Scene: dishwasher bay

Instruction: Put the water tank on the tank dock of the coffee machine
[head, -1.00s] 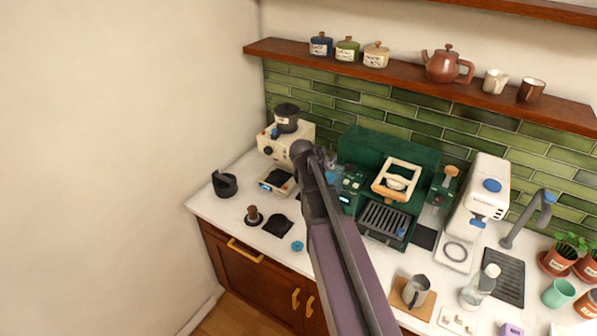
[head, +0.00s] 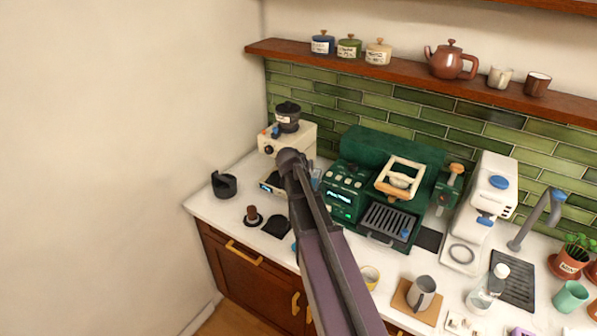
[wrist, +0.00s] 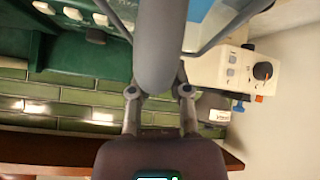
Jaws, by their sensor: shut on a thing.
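The water tank (head: 316,179) shows as a small pale-blue sliver between my arm and the green coffee machine (head: 347,176). The rest of it is hidden behind my arm. In the wrist view, part of the blue tank (wrist: 206,14) shows at the top, behind a thick grey bar. My gripper (wrist: 160,88) is shut on the tank; its fingertips are not clearly visible. In the head view the gripper is hidden by my arm. The tank is beside the machine's left side; I cannot tell whether it touches anything. I cannot make out the tank dock.
A cream grinder (head: 303,139) stands left of the coffee machine, close to my gripper. A white machine (head: 487,190) stands on the right. A metal pitcher (head: 421,292) and a clear bottle (head: 487,288) stand in front. A wooden shelf (head: 400,79) runs above.

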